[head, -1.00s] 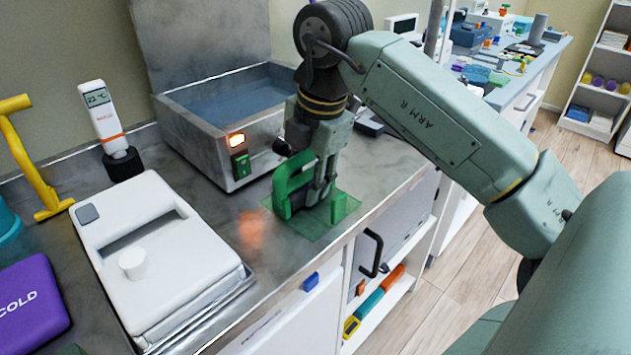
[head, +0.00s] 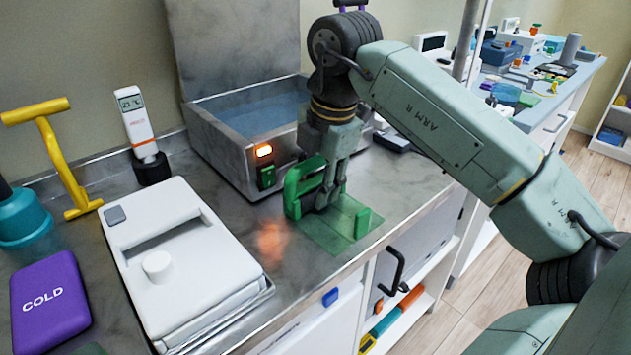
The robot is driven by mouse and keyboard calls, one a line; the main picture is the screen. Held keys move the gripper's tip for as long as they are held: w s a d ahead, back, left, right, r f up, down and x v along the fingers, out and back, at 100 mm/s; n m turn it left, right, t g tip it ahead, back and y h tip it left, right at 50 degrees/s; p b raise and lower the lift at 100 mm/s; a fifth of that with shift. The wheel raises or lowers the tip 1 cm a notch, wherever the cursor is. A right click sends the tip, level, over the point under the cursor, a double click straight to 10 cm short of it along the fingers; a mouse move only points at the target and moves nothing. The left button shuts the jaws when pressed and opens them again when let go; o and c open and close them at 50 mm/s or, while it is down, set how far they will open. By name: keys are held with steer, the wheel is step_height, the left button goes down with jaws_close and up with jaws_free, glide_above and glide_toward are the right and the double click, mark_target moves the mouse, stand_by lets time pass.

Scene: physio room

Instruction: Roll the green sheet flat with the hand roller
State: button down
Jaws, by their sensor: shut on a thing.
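The green sheet (head: 342,232) is thin and see-through and lies on the grey counter near its front edge. My gripper (head: 327,200) points down over the sheet's left, back part. It is shut on a green-handled tool (head: 303,180), which looks like the hand roller. The tool's loop-shaped handle shows left of the fingers; its underside and the roller part are hidden, so I cannot tell how it touches the sheet. A small green block (head: 362,223) stands at the sheet's right side, apart from my gripper.
A metal water bath (head: 228,140) stands close behind the gripper. A white lidded box (head: 185,260) is to the left, with a purple cold pack (head: 48,300), a yellow T-shaped tool (head: 60,160) and a white meter (head: 138,125). Bare counter lies between box and sheet.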

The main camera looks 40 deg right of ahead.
steer(key=shift+s+d+b, duration=0.15)
steer(key=shift+s+b, duration=0.25)
steer(key=shift+s, duration=1.1)
steer(key=shift+s+d+b, duration=0.1)
steer(key=shift+s+b, duration=0.3)
steer(key=shift+s, duration=1.05)
steer(key=shift+w+a, duration=0.15)
steer(key=shift+w, duration=1.6)
steer(key=shift+w+a, duration=0.15)
steer(key=shift+w, duration=1.6)
steer(key=shift+s+d+b, duration=0.15)
steer(key=shift+s+b, duration=0.25)
steer(key=shift+s, duration=1.35)
steer(key=shift+s+d+b, duration=0.15)
steer(key=shift+s+b, duration=0.2)
steer(key=shift+s, duration=1.4)
steer(key=shift+w+a+p, duration=0.15)
steer(key=shift+w+p, duration=0.05)
steer(key=shift+w, duration=1.55)
steer(key=shift+w+a+p, duration=0.15)
steer(key=shift+w+p, duration=0.05)
steer(key=shift+w, duration=1.55)
steer(key=shift+s+d+b, duration=0.15)
steer(key=shift+s+b, duration=0.3)
steer(key=shift+s, duration=1.3)
steer(key=shift+s+d+b, duration=0.15)
steer(key=shift+s+b, duration=0.3)
steer(key=shift+s, duration=1.3)
